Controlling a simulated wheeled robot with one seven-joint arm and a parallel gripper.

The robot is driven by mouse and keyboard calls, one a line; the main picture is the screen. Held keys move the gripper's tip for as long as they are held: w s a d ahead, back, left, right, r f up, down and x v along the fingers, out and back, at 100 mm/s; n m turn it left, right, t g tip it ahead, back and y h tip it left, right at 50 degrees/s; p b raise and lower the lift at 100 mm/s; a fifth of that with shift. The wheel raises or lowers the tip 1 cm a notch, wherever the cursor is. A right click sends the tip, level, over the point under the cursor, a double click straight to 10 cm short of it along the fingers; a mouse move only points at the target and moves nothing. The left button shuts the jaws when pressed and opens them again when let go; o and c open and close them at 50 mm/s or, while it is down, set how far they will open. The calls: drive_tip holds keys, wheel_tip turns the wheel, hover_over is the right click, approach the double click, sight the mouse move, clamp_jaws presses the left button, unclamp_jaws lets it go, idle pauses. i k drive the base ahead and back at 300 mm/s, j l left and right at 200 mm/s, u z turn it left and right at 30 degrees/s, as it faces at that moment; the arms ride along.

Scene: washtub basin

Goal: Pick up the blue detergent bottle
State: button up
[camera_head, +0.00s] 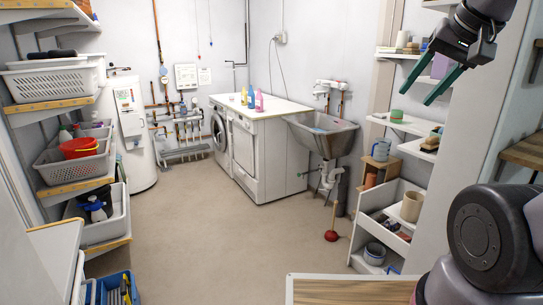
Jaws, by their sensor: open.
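A small blue bottle (250,97) stands upright on the white top over the washing machines, at the back centre. A pink bottle (259,101) stands just to its right and a yellow bottle (244,95) just to its left. My gripper (441,84) is at the upper right, in front of the right-hand shelves. Its two green fingers point down and left, spread apart with nothing between them. It is far from the blue bottle, with much of the room's depth between.
A grey basin (322,137) stands right of the machines (262,160). A red plunger (331,236) stands on the floor. Shelves with baskets (75,166) line the left, loaded shelves (404,124) the right. A wooden-topped surface (345,291) is close below. The middle floor is clear.

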sight(251, 96)
drive_tip(key=i+j+u, duration=0.15)
drive_tip(key=i+u, duration=0.2)
drive_tip(key=i, duration=0.75)
drive_tip(key=i+l+u, duration=0.15)
drive_tip(key=i+u, duration=0.25)
drive_tip(key=i, duration=0.7)
drive_tip(key=i+u, duration=0.15)
drive_tip(key=i, duration=0.8)
drive_tip(key=i+l+u, duration=0.2)
drive_tip(key=i, duration=0.75)
drive_tip(key=i+j+z, duration=0.15)
drive_tip(key=i, duration=0.3)
drive_tip(key=i+j+z, duration=0.2)
drive_tip(key=i, duration=0.3)
drive_tip(key=i+j+z, duration=0.2)
drive_tip(key=z, duration=0.2)
drive_tip(key=i+j+z, duration=0.45)
drive_tip(key=z, duration=0.3)
drive_tip(key=i+j+z, duration=0.1)
drive_tip(key=j+z, duration=0.3)
drive_tip(key=i+j+z, duration=0.15)
drive_tip(key=j+z, duration=0.15)
drive_tip(key=j, duration=0.25)
drive_tip(key=j+z, duration=0.3)
drive_tip(key=j, duration=0.2)
drive_tip(key=i+j, duration=0.05)
